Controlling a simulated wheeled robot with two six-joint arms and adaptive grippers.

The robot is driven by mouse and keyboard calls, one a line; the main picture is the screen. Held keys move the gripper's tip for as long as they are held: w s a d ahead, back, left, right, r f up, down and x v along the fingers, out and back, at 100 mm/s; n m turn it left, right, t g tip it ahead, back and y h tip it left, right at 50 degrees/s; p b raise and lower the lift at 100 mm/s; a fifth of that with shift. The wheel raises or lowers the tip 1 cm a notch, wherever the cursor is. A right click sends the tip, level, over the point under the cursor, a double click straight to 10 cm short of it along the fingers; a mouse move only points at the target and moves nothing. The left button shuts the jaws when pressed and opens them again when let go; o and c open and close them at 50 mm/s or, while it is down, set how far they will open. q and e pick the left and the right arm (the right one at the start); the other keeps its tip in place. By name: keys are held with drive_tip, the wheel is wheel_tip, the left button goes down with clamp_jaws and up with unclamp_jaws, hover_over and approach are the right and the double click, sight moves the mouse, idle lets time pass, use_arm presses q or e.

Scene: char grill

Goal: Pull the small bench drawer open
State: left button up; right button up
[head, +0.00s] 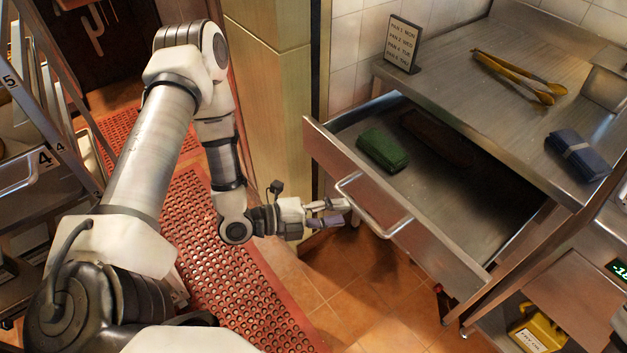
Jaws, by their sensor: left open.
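The small bench drawer (395,216) is pulled out from under the steel bench (437,78), so its inside shows. A green folded cloth (382,150) and a dark brown item (436,138) lie in it. The drawer's bar handle (372,207) is on its front face. My left gripper (335,213) is open, with its fingers by the left end of the handle. I cannot tell whether they touch it. No object shows between the fingers. My right gripper is not in view.
On the bench are a small sign (401,44), brass tongs (520,76) and a blue folded cloth (577,155). A yellow container (539,330) sits low at the right. Red perforated mat (215,255) covers the floor at left; a rack (40,90) stands there.

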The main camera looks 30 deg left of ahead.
use_arm(q)
drive_tip(key=v, duration=0.6)
drive_tip(key=shift+s, duration=0.2)
drive_tip(key=shift+a, duration=0.1)
drive_tip(key=s+d+f+n+g+y, duration=0.2)
drive_tip(key=s+d+f+g, duration=0.15)
drive_tip(key=f, duration=0.25)
drive_tip(key=s+d+f+n+g+y, duration=0.2)
drive_tip(key=s+d+f+n+g, duration=0.1)
drive_tip(key=d+f+g, duration=0.3)
drive_tip(key=s+a+f+n+g+y, duration=0.1)
drive_tip(key=s+a+f+n+y, duration=0.1)
drive_tip(key=n, duration=0.8)
drive_tip(key=s+a+f+n+g+y, duration=0.1)
drive_tip(key=s+a+n+y, duration=0.4)
drive_tip(key=n, duration=0.6)
drive_tip(key=shift+s+a+f, duration=0.25)
drive_tip(key=shift+a+f, duration=0.6)
drive_tip(key=shift+a, duration=0.35)
